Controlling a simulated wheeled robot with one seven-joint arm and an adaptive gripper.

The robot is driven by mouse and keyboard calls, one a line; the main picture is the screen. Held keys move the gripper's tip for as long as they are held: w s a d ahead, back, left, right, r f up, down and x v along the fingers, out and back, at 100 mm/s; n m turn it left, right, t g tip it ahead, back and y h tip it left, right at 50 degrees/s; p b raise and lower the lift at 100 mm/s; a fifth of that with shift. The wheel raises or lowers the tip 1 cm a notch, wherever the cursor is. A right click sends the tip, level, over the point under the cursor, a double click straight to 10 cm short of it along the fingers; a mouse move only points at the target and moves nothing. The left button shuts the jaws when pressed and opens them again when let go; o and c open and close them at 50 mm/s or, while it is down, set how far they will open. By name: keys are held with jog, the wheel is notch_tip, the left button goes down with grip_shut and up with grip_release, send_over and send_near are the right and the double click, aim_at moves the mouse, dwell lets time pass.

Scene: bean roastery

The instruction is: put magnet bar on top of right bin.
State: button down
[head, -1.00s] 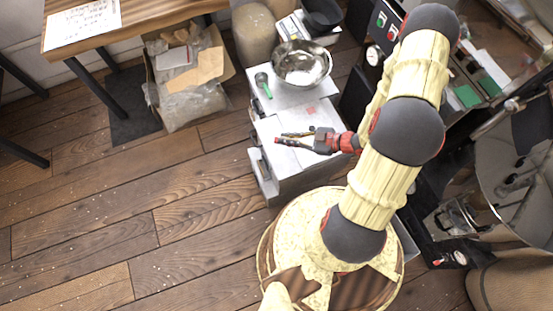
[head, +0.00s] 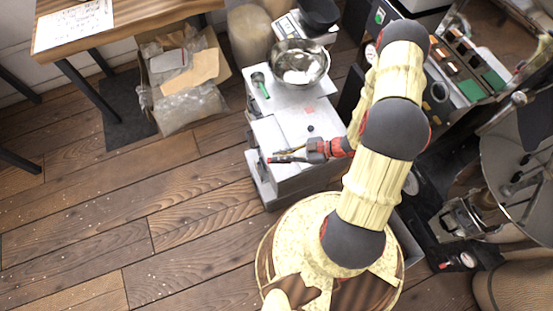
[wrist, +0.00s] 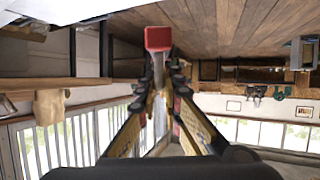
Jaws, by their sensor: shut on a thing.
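My gripper (head: 288,158) is shut on the magnet bar, over the front part of a light grey bin top. Grey bins with pale tops stand side by side in the head view: a nearer one (head: 285,133) below the gripper and a farther one (head: 285,98). I cannot tell for sure which is the right bin. The gap between bar and bin top is unclear.
A steel bowl (head: 300,62) and a green-handled tool (head: 259,84) lie on the farther top. A small dark round thing (head: 310,128) is on the nearer top. A cardboard box (head: 183,80) stands left; machinery (head: 470,75) is close at right. The wooden floor (head: 170,220) is open.

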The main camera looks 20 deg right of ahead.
jog(key=w+f, duration=0.1)
jog(key=w+f+b, duration=0.1)
jog(key=w+f, duration=0.1)
jog(key=shift+a+f, duration=0.15)
jog(key=shift+f, duration=0.1)
notch_tip(320, 180, down, 3)
jog(key=shift+f+b, duration=0.15)
jog(key=shift+b, duration=0.7)
jog(key=c, duration=2)
grip_release()
jog(key=shift+o, duration=0.2)
